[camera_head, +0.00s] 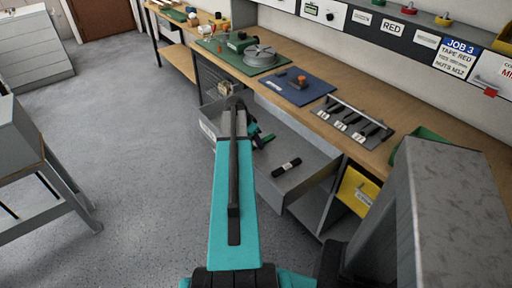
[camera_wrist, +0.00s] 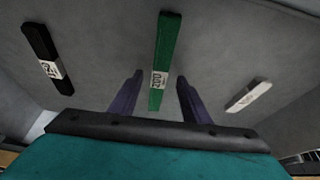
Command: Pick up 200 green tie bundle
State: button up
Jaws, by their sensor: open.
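The green tie bundle (camera_wrist: 164,62), with a white label reading 200, lies in the grey open drawer (camera_head: 300,180). In the wrist view it stands near the middle, its near end between my gripper's two dark fingers (camera_wrist: 158,98). The fingers are open, one on each side of it, with a gap to each; I cannot tell how far above it they are. A black tie bundle (camera_wrist: 47,57) with a white label lies to the left and a white one (camera_wrist: 248,96) to the right. In the head view my arm covers much of the drawer, and the black bundle (camera_head: 286,167) shows clear.
The drawer walls stand around the bundles. The wooden bench (camera_head: 345,75) above carries a blue mat (camera_head: 312,93), a green mat (camera_head: 221,48) with a grey reel (camera_head: 259,56), and a grey rack (camera_head: 354,123) of dark tools. Open grey floor lies to the left.

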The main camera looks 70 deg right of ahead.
jog(key=shift+d+f, duration=0.1)
jog(key=shift+f, duration=0.1)
jog(key=shift+c, duration=0.3)
grip_shut()
